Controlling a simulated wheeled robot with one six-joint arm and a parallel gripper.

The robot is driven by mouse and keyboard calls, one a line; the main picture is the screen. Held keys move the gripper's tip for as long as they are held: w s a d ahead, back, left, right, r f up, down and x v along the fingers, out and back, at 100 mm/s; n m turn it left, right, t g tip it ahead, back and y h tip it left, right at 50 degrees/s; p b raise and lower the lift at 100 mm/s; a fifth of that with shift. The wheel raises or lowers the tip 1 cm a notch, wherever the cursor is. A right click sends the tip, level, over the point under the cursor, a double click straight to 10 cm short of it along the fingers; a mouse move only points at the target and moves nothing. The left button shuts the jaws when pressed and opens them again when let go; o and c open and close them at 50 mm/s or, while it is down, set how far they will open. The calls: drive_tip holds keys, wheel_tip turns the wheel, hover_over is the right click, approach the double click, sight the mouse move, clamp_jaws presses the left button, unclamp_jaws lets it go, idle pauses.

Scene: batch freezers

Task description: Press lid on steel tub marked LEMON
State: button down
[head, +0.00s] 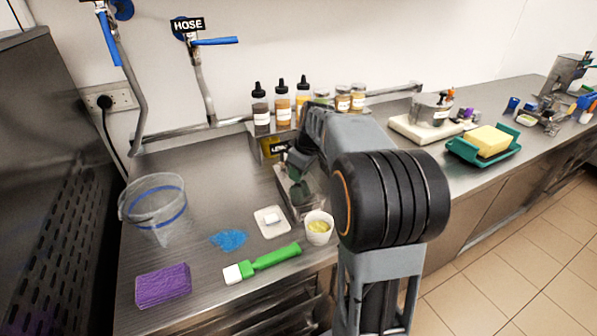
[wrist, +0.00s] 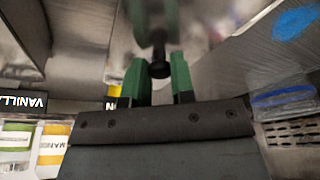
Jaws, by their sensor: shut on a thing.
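My gripper (wrist: 156,75) has its green fingertips closed on a small black knob (wrist: 159,68) in the wrist view. The knob joins a shiny metal lid (wrist: 205,28), which mirrors the fingers. In the head view my gripper (head: 296,160) is over a steel tub (head: 284,187), largely behind my arm. A dark label (head: 280,149) beginning with what looks like "LEM" shows just behind it. Whether the lid touches the tub's rim or hangs above it cannot be told.
A white cup (head: 319,228), a small white dish (head: 271,222), a green-handled brush (head: 262,263), blue spill (head: 229,240), purple sponge (head: 163,286) and clear bucket (head: 156,207) crowd the counter's front left. Bottles (head: 281,104) stand behind. A teal tray (head: 484,151) stands to the right.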

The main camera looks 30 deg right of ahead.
drive_tip(key=shift+c, duration=2.1)
unclamp_jaws()
drive_tip(key=shift+r, duration=0.15)
drive_tip(key=shift+r+p, duration=2.8)
drive_tip(key=shift+r, duration=0.55)
clamp_jaws()
drive_tip(key=shift+f+b, duration=0.3)
drive_tip(key=shift+f+b, duration=1.85)
drive_tip(key=shift+f, duration=0.55)
